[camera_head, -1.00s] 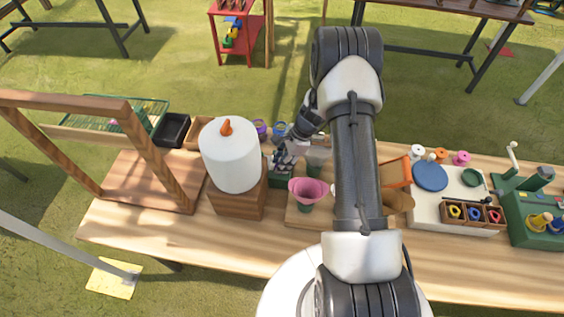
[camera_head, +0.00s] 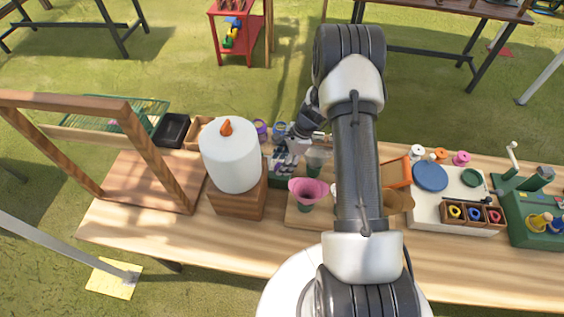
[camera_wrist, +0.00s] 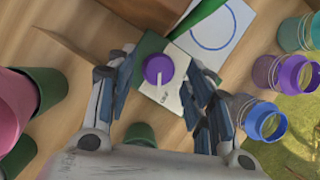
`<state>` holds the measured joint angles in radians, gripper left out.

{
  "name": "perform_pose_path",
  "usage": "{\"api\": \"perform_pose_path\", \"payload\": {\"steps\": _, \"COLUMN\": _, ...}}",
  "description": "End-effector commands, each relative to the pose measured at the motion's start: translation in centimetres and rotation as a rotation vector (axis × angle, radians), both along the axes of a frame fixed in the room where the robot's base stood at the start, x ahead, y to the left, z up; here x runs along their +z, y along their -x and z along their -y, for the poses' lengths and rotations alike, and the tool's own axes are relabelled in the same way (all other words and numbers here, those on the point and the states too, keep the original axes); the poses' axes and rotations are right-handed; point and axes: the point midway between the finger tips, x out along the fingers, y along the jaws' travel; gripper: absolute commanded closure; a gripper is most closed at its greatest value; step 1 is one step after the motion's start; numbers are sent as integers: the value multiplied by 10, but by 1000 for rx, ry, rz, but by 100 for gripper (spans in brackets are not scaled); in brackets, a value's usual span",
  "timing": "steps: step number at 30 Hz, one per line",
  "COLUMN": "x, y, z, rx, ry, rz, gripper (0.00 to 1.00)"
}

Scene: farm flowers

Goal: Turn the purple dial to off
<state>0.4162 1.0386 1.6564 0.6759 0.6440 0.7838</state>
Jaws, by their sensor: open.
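The purple dial (camera_wrist: 158,70) shows in the wrist view as a round knob with a pale pointer line, set on a green box with a white label plate (camera_wrist: 166,95). The lettering on the plate is too small to read surely. My gripper (camera_wrist: 160,92) is open, with one finger on each side of the dial box and the dial between them in the picture. I cannot tell whether a finger touches it. In the head view my gripper (camera_head: 284,163) is over the green box (camera_head: 281,180), and the dial is hidden there.
A white cylinder with an orange top (camera_head: 230,155) stands on a wooden block left of my gripper. A pink funnel-shaped pot (camera_head: 308,190) stands close in front. Purple (camera_head: 261,128) and blue (camera_head: 280,129) cups stand behind. A card with a blue circle (camera_wrist: 215,28) lies beside the dial.

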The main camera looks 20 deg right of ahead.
Motion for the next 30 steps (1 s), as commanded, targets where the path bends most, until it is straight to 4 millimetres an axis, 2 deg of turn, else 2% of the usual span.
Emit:
{"api": "perform_pose_path", "payload": {"steps": 9, "x": 61, "y": 4, "z": 25, "rx": -1, "ry": 3, "rz": 4, "gripper": 53}}
{"api": "perform_pose_path", "payload": {"steps": 15, "x": 91, "y": 8, "z": 37, "rx": 0, "ry": 2, "rz": 3, "gripper": 53}}
{"api": "perform_pose_path", "payload": {"steps": 21, "x": 103, "y": 9, "z": 42, "rx": 0, "ry": 1, "rz": 1, "gripper": 53}}
{"api": "perform_pose_path", "payload": {"steps": 30, "x": 104, "y": 9, "z": 42, "rx": 0, "ry": 1, "rz": 1, "gripper": 53}}
